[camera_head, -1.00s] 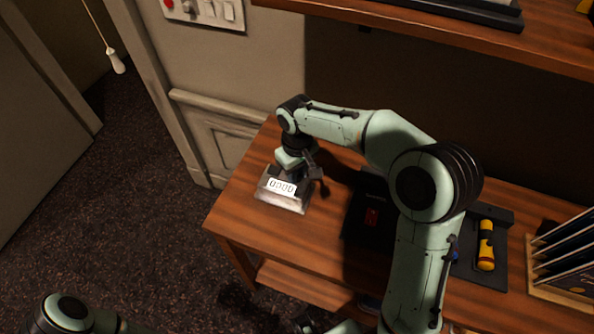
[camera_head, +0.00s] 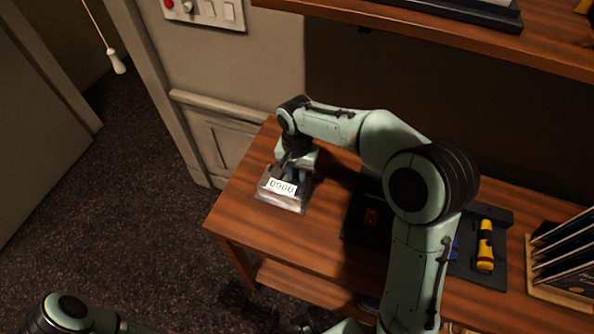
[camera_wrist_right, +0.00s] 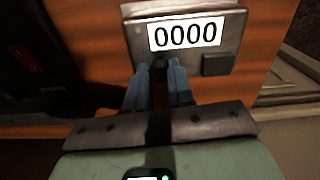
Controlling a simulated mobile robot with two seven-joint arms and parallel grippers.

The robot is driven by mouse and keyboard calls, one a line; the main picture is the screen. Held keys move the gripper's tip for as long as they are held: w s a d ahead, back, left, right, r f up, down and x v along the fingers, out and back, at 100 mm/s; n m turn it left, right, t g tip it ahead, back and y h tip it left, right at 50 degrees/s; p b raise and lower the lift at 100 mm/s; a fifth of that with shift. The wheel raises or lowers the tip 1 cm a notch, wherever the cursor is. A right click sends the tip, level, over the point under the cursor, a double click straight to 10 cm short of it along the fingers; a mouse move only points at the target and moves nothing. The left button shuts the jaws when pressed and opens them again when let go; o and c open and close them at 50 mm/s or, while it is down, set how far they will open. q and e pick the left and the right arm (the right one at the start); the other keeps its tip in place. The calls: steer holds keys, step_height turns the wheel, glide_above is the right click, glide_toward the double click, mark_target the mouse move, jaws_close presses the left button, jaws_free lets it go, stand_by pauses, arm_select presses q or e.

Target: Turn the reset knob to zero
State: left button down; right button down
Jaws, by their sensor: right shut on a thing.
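A small metal counter box (camera_head: 284,201) sits on the wooden desk near its left end, with a white display that reads 0000 in the wrist view (camera_wrist_right: 186,34). A small dark knob (camera_wrist_right: 160,66) is on the side of the box facing my right gripper. My right gripper (camera_wrist_right: 158,78) is shut on this knob, one blue-grey fingertip on each side. In the head view my right gripper (camera_head: 296,168) is right behind the box, and the knob is hidden there. A dark square piece (camera_wrist_right: 217,64) shows at the box's corner.
A black tray (camera_head: 461,268) with a yellow-and-black flashlight (camera_head: 485,246) lies to the right, partly behind my right arm. A wooden rack (camera_head: 560,286) of sleeves stands at the far right. A shelf (camera_head: 430,32) overhangs the back. The desk's front left is clear.

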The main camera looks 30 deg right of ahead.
steer(key=m, duration=0.5)
steer(key=shift+m, duration=0.3)
arm_select(q)
steer(key=shift+w+r, duration=0.15)
steer(key=shift+r, duration=0.15)
arm_select(e)
steer(key=shift+m, duration=2.2)
steer(key=c, duration=1)
jaws_free()
arm_select(q)
steer(key=shift+w+r+p, duration=0.35)
steer(key=shift+r+p, duration=0.25)
steer(key=shift+w+r+p, duration=0.3)
steer(key=shift+r+p, duration=0.25)
steer(key=shift+p, duration=0.05)
arm_select(e)
step_height(320, 180, up, 14)
steer(key=shift+f, duration=0.25)
